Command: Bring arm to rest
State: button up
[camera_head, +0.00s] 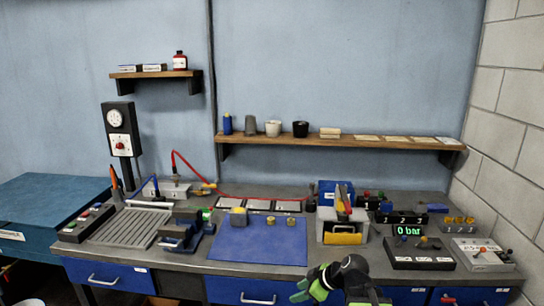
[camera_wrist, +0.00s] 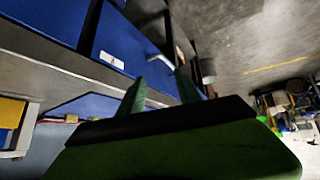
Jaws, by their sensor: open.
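My gripper (camera_head: 308,285) is low in front of the workbench, at the bottom of the head view, right of centre. Its green-and-black fingers point left, in front of a blue drawer front (camera_head: 240,288). In the wrist view my gripper (camera_wrist: 160,84) shows two green fingers spread apart with nothing between them. My dark arm joint beside it hides part of the bench's front edge.
The grey bench (camera_head: 190,262) carries a blue mat (camera_head: 245,248), a ridged tray (camera_head: 125,230), a vise (camera_head: 180,236), a toolbox (camera_head: 343,238) and a control box with a green display (camera_head: 418,252). Open floor (camera_wrist: 250,40) shows in the wrist view.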

jog(key=s+d+f+m+g+h, duration=0.4)
jog(key=s+d+f+m+h, duration=0.1)
jog(key=s+m, duration=0.5)
jog(key=d+m+h, duration=0.1)
jog(key=d+m, duration=0.1)
jog(key=shift+d+f+m+g+h, duration=0.3)
jog(key=shift+g+h, duration=0.1)
jog(key=shift+c, duration=1)
jog(key=shift+a, duration=0.1)
